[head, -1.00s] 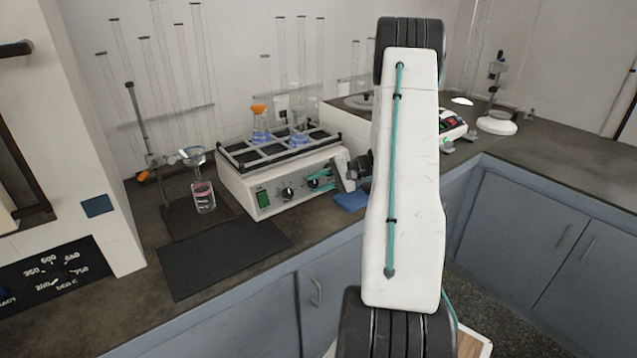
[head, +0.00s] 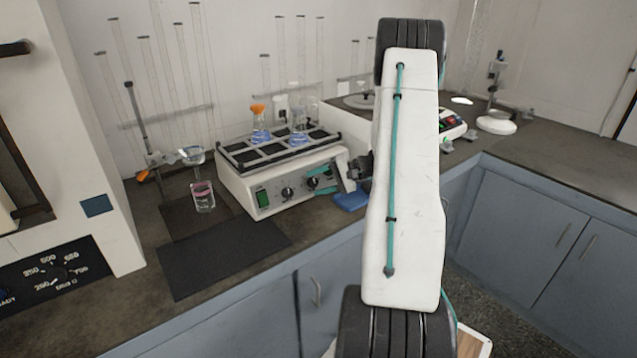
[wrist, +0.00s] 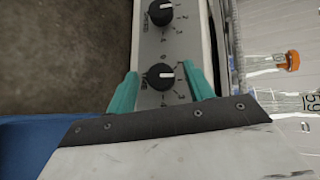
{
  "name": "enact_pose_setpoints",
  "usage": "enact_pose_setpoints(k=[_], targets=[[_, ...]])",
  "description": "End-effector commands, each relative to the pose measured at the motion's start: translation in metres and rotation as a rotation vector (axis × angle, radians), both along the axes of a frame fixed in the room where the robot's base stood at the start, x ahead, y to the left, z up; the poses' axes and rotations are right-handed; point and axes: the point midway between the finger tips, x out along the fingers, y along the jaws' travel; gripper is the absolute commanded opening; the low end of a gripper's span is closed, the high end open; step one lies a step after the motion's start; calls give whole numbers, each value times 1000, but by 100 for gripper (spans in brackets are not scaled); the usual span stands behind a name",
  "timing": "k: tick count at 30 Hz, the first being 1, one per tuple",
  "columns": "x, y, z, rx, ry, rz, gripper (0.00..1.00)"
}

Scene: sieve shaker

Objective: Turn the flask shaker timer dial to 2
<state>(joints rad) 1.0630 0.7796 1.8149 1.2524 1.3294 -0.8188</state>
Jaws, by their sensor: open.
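The flask shaker (head: 232,188) stands on the bench with a green switch and two black dials on its front panel. My gripper (head: 318,181) is at the right-hand dial (head: 312,183). In the wrist view my gripper (wrist: 160,74) is open, with one teal finger on each side of this near dial (wrist: 160,77). Gaps seem to show between the dial and the fingers; contact cannot be told. Its white pointer mark points to the right in the wrist view. The other dial (wrist: 159,12) is beyond the fingertips.
Flasks with blue liquid, one orange-capped (head: 259,125), stand on the shaker's rack. A blue object (head: 351,202) lies below my gripper. A beaker with pink liquid (head: 203,197) stands to the left. A dark mat (head: 222,257) lies in front on the bench.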

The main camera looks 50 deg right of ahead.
Motion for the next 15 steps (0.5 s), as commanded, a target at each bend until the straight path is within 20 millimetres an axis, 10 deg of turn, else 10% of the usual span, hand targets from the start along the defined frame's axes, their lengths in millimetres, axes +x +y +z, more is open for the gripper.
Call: enact_pose_setpoints(k=[15], targets=[[-54,-41,26,0,0,-2,52]])
